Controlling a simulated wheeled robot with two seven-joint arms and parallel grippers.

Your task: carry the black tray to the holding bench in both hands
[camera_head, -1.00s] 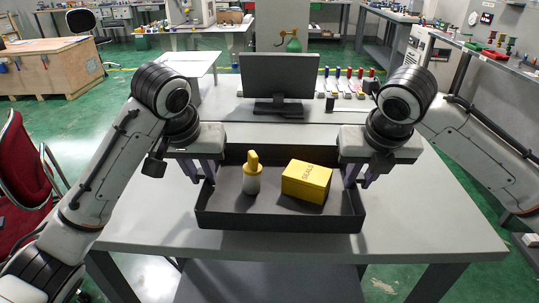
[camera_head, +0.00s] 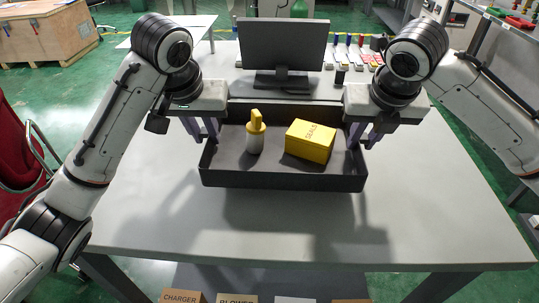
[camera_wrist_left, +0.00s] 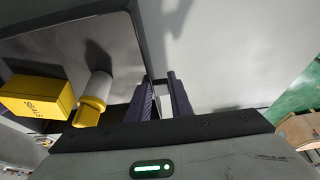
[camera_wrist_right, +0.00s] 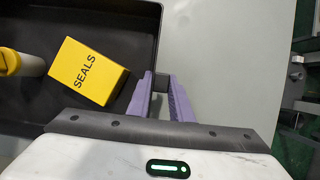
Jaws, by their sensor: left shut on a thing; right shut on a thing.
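The black tray (camera_head: 280,181) is level above the grey table (camera_head: 150,225), with shadows on the tabletop in front of it. It holds a white bottle with a yellow top (camera_head: 255,135) and a yellow box marked SEALS (camera_head: 310,141). My left gripper (camera_head: 208,140) is shut on the tray's left wall, and its fingers (camera_wrist_left: 163,90) straddle that wall in the left wrist view. My right gripper (camera_head: 361,142) is shut on the right wall, and its fingers (camera_wrist_right: 162,92) straddle it in the right wrist view. The tray's underside is hidden.
A black monitor (camera_head: 283,45) stands just behind the tray, with coloured items (camera_head: 355,55) right of it. The tabletop in front is clear. Labelled boxes (camera_head: 237,298) sit low below the table's front edge. A red chair (camera_head: 15,150) is at the left.

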